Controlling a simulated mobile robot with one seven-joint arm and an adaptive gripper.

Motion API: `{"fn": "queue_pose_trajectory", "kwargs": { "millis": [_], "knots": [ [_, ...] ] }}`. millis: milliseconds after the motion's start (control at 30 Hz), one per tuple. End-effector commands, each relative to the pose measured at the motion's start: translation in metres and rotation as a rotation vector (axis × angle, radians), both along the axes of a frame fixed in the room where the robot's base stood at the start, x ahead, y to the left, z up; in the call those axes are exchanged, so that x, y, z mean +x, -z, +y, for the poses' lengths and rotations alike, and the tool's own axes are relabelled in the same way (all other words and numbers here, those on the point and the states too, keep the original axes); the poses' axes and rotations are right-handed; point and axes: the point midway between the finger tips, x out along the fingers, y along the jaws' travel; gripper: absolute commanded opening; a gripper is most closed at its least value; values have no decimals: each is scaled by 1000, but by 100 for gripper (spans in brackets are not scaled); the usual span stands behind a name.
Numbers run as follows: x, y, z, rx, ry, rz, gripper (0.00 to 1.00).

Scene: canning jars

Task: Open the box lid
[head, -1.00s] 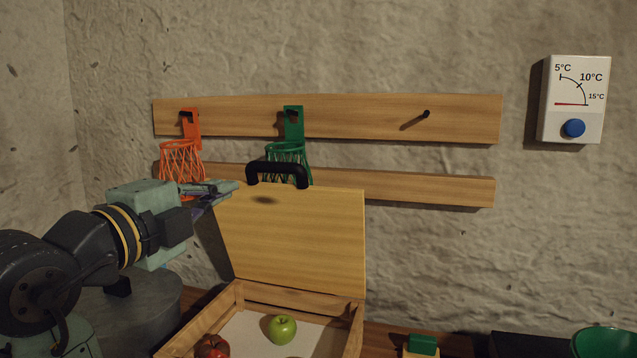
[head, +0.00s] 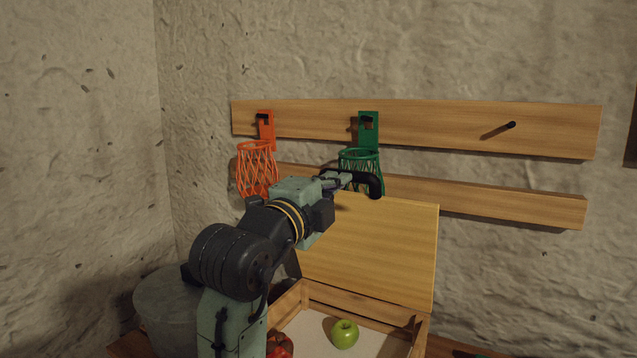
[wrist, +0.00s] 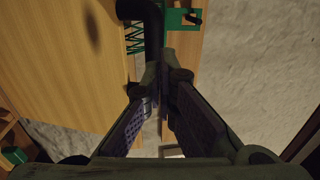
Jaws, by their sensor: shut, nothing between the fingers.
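The wooden box lid (head: 385,245) stands raised, close to upright, at the back of the box (head: 418,335). Its black handle (head: 376,186) is at the lid's top edge; its left part is hidden by my gripper in the head view. My gripper (head: 342,180) is at the lid's top edge, overlapping the handle's left side. In the wrist view the fingers (wrist: 165,70) are together and empty, right by the black handle (wrist: 153,25). I cannot tell whether they touch it. The lid (wrist: 60,60) fills the left of that view.
A green apple (head: 344,333) and red fruit (head: 279,346) lie in the box. Behind the lid, an orange basket (head: 257,168) and a green basket (head: 361,165) hang on a wooden wall rail (head: 440,125). A bare peg (head: 511,125) is at right.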

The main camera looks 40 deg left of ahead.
Motion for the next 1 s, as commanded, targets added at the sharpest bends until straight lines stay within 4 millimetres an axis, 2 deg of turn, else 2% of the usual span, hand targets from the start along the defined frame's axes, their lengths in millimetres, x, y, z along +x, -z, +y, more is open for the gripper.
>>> {"fn": "queue_pose_trajectory", "kwargs": {
  "millis": [200, 567, 800, 1000],
  "knots": [
    [16, -2, 4, -2, 1, 1, 0],
    [18, -2, 4, -1, 1, 1, 0],
    [50, -15, 12, -1, 2, 2, 0],
    [59, -18, 14, 0, 2, 0, 0]
  ]
}}
